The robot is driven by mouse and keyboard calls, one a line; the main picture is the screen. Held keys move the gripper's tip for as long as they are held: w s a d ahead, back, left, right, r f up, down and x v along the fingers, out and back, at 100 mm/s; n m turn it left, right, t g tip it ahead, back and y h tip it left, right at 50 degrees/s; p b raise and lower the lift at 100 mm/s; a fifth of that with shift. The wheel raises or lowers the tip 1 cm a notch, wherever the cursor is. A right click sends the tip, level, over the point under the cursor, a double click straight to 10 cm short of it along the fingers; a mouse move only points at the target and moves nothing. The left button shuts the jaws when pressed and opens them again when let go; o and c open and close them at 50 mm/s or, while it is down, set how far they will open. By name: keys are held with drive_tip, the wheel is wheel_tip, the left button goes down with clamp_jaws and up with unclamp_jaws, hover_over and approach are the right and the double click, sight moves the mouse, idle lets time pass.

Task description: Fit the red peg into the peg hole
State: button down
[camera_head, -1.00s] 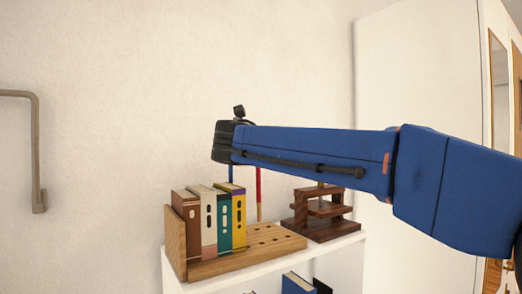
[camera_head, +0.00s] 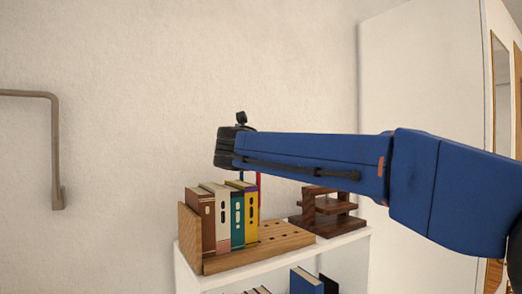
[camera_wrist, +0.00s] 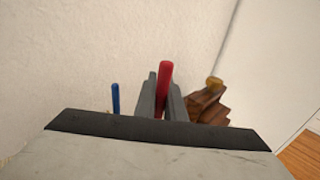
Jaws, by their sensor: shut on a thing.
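The red peg (camera_head: 258,182) is a thin upright rod seen below my arm, just by the right edge of the yellow book. My gripper (camera_wrist: 163,90) is shut on it; the peg's red upper end (camera_wrist: 165,72) stands up between the two grey fingers in the wrist view. The wooden base (camera_head: 290,240) has several dark holes in its bare right part. A blue peg (camera_head: 241,175) stands behind the books, and it also shows left of the fingers in the wrist view (camera_wrist: 115,98). The red peg's lower end is hidden, so I cannot tell whether it meets a hole.
Several upright books (camera_head: 222,225) fill the left of the wooden base, beside its end panel (camera_head: 190,238). A dark brown wooden stand (camera_head: 320,222) is close on the right. Both rest on a white shelf unit (camera_head: 345,240) before the wall. A blue book (camera_head: 305,280) is below.

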sight(258, 182)
drive_tip(key=shift+f, duration=3.75)
idle(0.4)
